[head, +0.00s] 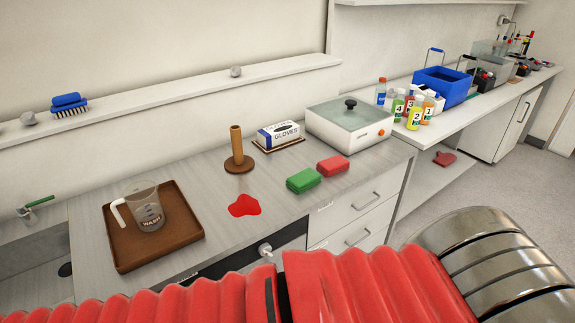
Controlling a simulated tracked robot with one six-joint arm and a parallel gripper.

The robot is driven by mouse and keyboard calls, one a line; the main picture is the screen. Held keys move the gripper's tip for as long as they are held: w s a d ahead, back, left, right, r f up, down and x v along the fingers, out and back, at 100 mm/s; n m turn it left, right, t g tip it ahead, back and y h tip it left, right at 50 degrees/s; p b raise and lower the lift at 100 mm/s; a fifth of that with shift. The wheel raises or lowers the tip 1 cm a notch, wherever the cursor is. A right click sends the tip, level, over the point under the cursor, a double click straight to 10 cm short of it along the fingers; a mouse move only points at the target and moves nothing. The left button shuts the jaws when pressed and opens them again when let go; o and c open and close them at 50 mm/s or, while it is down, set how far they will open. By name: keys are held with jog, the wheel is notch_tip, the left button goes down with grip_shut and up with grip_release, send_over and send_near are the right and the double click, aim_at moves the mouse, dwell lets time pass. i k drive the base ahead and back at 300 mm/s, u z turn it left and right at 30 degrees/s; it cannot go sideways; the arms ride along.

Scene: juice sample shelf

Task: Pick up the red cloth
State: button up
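A red folded cloth-like block (333,165) lies on the grey counter, just right of and behind a similar green block (303,180). A flat red patch (244,205), like a spill, lies on the counter to their left. Another small dark red item (444,158) lies on the low shelf under the right-hand bench; it is too small to tell what it is. My gripper is not in view. My red-sleeved arm crosses the bottom of the head view and hides the front of the counter there.
Behind the blocks stand a glass-lidded white box (350,135), a glove box (279,134) and a brown post (237,150). A brown tray (125,250) with a measuring jug (147,207) is at left. Numbered bottles (415,117) and a blue crate (447,88) stand at right.

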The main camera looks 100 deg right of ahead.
aim_at(332, 167)
jog(key=z, duration=3.85)
